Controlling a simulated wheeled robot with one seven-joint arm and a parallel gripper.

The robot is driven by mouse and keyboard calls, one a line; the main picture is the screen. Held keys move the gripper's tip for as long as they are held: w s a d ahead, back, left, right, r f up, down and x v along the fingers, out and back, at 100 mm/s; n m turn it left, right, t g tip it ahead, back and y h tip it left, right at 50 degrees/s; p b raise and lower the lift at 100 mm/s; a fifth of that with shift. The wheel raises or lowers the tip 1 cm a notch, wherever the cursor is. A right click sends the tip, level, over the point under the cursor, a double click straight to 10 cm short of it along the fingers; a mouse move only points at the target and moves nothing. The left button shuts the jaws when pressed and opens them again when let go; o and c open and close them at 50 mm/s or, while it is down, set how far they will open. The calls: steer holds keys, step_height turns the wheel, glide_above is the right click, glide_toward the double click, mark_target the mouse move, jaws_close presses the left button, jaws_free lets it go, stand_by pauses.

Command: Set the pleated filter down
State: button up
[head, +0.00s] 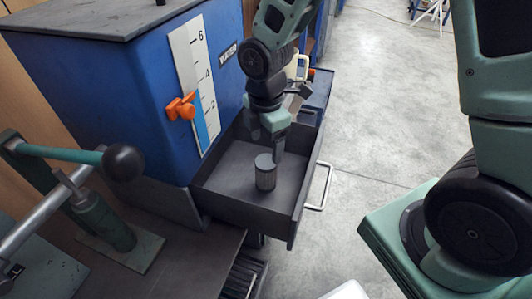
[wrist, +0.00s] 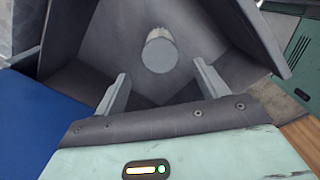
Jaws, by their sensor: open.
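The pleated filter (head: 265,173) is a small grey cylinder with a lighter flat top. It stands upright on the floor of an open dark drawer (head: 215,203). My gripper (head: 266,150) is over the drawer, close to the filter in the head view. In the wrist view the filter (wrist: 160,53) shows beyond the gap between my two fingers (wrist: 160,88), which are spread apart with nothing between them. The drawer floor surrounds the filter in that view, and no finger touches it there.
The drawer has a front handle (head: 319,186) and raised walls. A blue tank (head: 115,85) with a level scale (head: 196,80) and orange valve (head: 181,107) stands left. A lever with a black ball (head: 123,162) is at the near left. Open concrete floor lies right.

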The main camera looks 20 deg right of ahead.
steer(key=shift+r, duration=0.95)
steer(key=s+a+r+m, duration=0.3)
steer(key=s+m, duration=0.3)
steer(key=s, duration=0.3)
steer(key=s+a+r+m, duration=0.3)
steer(key=s+r+m, duration=0.3)
steer(key=s, duration=0.3)
steer(key=shift+s+y, duration=0.2)
steer(key=shift+y, duration=0.1)
